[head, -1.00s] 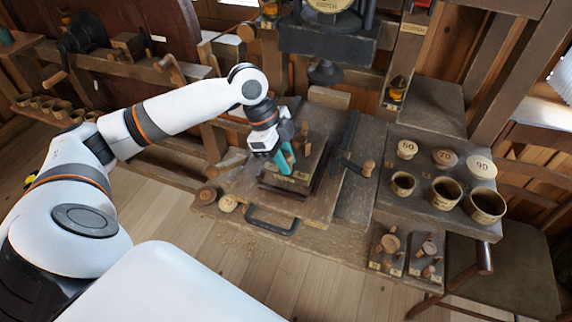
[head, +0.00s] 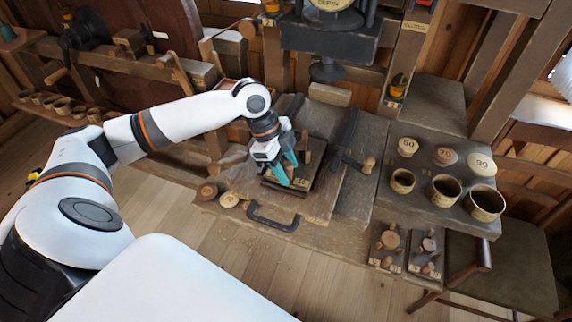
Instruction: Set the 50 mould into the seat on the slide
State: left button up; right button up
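The 50 mould appears to be the wooden block (head: 302,182) with an upright peg and a pale label. I cannot read the label clearly. It sits within the dark-edged seat (head: 284,190) on the slide (head: 318,209), the wooden board with a black handle at its front. My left gripper (head: 285,174) has teal fingers that show apart, at the left side of the block. It looks open; the fingers hide part of the block and seat, and I cannot tell whether they touch it. My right gripper is not in view.
Two other pegged moulds (head: 387,246) (head: 426,252) stand at the front right. Several cups (head: 444,191) stand behind them by round markers 50, 70 and 90. A dark press head (head: 327,70) hangs behind the slide.

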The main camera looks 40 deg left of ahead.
pick_arm(q)
jog(key=shift+r, duration=0.25)
jog(key=b+v, duration=0.2)
jog(key=v, duration=1)
jog(key=shift+f, duration=0.1)
dwell(0.4)
